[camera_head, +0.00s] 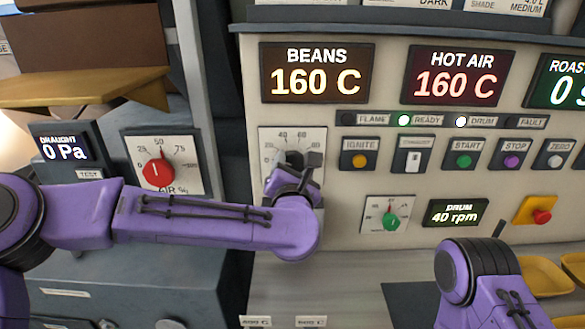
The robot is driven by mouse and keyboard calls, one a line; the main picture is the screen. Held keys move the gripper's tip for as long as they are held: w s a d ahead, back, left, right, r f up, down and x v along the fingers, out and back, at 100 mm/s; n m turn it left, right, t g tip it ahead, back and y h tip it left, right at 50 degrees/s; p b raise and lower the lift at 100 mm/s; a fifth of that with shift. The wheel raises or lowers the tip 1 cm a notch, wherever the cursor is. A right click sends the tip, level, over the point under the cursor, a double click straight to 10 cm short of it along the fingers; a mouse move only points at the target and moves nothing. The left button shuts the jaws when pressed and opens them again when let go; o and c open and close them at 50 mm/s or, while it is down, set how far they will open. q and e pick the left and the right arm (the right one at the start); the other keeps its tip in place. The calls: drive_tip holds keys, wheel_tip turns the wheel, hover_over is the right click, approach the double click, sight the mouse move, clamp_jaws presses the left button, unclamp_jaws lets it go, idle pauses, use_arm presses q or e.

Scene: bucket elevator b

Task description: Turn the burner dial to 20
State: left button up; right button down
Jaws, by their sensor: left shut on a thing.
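The burner dial plate (315,139) is a pale square with a printed scale showing 40, 60 and 80, on the panel under the BEANS display. My left gripper (296,163) is at the plate, shut on the dial's knob. The gripper and wrist hide the knob, its pointer and the lower scale, so the setting cannot be read. My right arm (478,270) shows at the lower right; its gripper cannot be made out.
The BEANS display (317,73) and HOT AIR display (458,76) both read 160 C. A red air dial (158,172) is left; a green knob (390,220) and red emergency button (541,216) are right. Yellow trays (545,276) stand lower right.

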use_arm(q)
drive_tip(key=shift+m, duration=0.6)
drive_tip(key=o, duration=1)
drive_tip(key=shift+o, duration=0.2)
drive_tip(key=shift+s+f+b, duration=0.1)
drive_tip(key=shift+s+b, duration=0.2)
drive_tip(key=shift+s, duration=0.05)
drive_tip(key=s+b, duration=0.3)
drive_tip(key=s, duration=0.7)
drive_tip(key=shift+b, duration=0.35)
